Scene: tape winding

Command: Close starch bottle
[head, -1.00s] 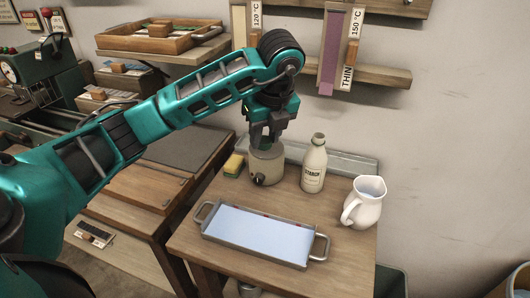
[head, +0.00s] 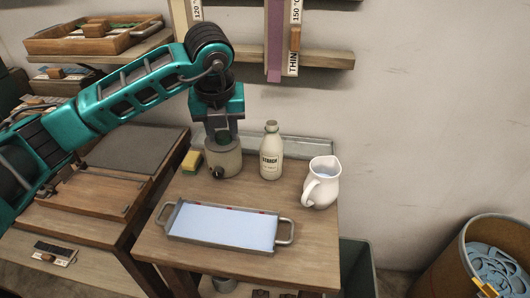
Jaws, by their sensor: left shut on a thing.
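The white starch bottle (head: 271,156) stands upright on the small wooden table, with a grey top at its neck. I cannot tell whether that top is a cap or the bare mouth. My left gripper (head: 222,141) points down at the top of a beige pot (head: 223,162) with a dark knob, left of the bottle and apart from it. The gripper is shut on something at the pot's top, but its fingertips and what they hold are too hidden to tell. My right gripper is out of view.
A metal tray of pale blue liquid (head: 171,215) lies at the table's front. A white jug (head: 324,186) stands right of the bottle, and a yellow-green sponge (head: 191,161) left of the pot. A bin (head: 452,250) stands at the far right.

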